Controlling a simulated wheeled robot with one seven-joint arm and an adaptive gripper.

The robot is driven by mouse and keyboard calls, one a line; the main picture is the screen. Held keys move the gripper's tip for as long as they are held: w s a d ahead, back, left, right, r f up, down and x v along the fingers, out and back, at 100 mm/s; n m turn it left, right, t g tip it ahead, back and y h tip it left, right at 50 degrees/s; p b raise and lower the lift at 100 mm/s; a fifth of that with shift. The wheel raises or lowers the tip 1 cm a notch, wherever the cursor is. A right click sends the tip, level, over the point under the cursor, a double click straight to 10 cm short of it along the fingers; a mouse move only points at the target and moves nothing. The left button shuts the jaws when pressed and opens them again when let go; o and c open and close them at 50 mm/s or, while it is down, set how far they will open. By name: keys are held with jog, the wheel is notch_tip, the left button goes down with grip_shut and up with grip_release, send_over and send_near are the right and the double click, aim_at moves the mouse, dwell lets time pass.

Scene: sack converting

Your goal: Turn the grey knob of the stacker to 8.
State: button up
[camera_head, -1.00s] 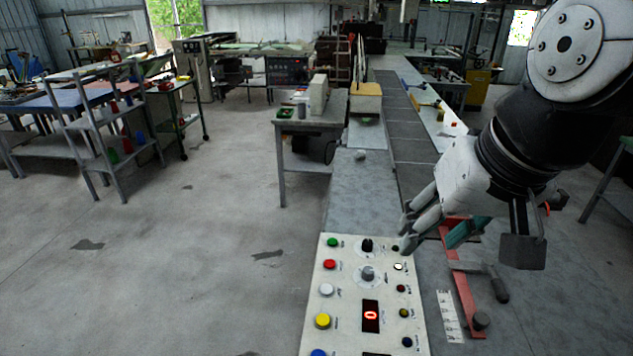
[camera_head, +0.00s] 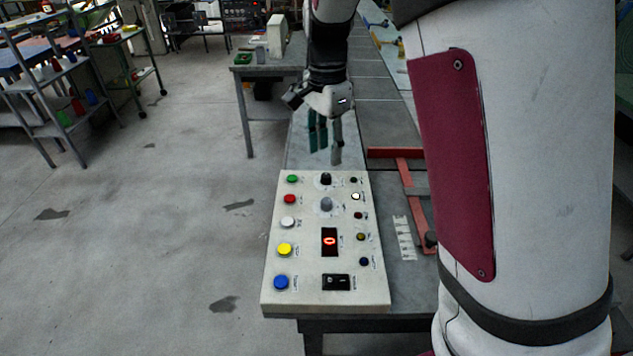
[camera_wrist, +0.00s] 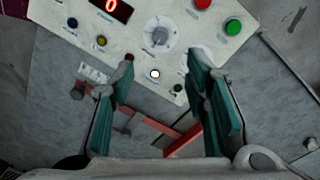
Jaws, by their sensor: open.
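The stacker's control panel (camera_head: 270,262) is a cream box on the bench, with coloured buttons down its left side. The grey knob (camera_head: 326,205) sits on a pale round dial in the upper middle, below a black knob (camera_head: 326,179). A red display (camera_head: 329,241) below it reads 0. In the wrist view the grey knob (camera_wrist: 159,36) is ahead of the fingers, near the top centre; its dial marks are too small to read. My gripper (camera_head: 325,150) hangs above the panel's far edge, fingers down, open and empty, apart from the knob. It also shows in the wrist view (camera_wrist: 165,85).
A red metal frame (camera_head: 405,180) and a white label strip (camera_head: 404,238) lie on the bench right of the panel. A side table (camera_head: 262,72) stands behind at the left.

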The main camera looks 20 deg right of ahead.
aim_at(326, 200)
jog(key=f, duration=1.4)
jog(key=shift+s+p, duration=0.2)
jog(key=shift+p, duration=0.15)
jog(key=shift+c, duration=0.2)
grip_shut()
